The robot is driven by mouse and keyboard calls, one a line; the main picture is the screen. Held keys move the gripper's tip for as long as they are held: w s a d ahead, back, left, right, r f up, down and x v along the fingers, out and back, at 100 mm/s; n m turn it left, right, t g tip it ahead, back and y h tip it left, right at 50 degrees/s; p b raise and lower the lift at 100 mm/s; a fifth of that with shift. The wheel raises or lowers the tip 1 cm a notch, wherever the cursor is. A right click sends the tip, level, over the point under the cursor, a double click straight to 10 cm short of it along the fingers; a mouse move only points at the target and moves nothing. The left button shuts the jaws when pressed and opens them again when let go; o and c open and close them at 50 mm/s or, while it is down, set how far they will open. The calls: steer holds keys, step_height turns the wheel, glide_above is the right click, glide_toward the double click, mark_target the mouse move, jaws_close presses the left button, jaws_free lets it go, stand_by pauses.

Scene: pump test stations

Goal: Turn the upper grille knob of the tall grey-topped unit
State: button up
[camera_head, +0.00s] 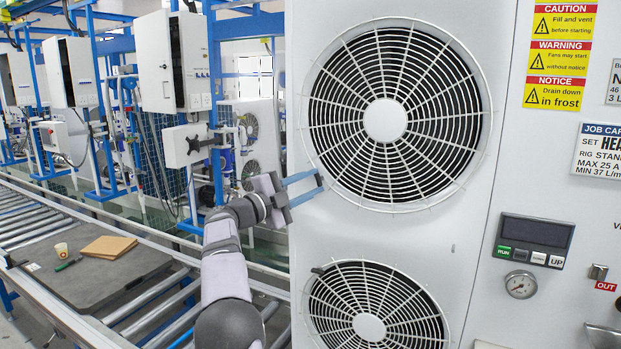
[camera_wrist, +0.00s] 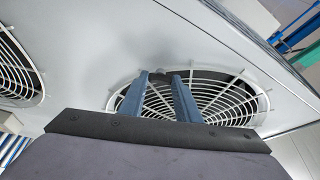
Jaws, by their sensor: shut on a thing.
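The tall pale unit (camera_head: 470,150) fills the right half of the head view, with an upper round grille (camera_head: 386,120) and a lower one. My gripper (camera_head: 320,181) reaches in from the left to the lower-left rim of the upper grille. The turn angle of the knob cannot be told.
The lower grille (camera_head: 369,326) has a small dark knob (camera_head: 317,270) at its upper-left rim. A roller conveyor (camera_head: 160,310) with a dark tray (camera_head: 140,284) runs at the left.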

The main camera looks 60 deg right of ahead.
steer(key=shift+r+m+y+p, duration=0.2)
steer(key=shift+m+y+p, duration=0.55)
steer(key=shift+m, duration=0.75)
steer(key=o, duration=1)
steer(key=shift+o, duration=0.2)
steer(key=b+v, duration=0.4)
steer(key=v, duration=0.3)
steer(key=shift+a, duration=0.15)
steer(key=shift+f, duration=0.1)
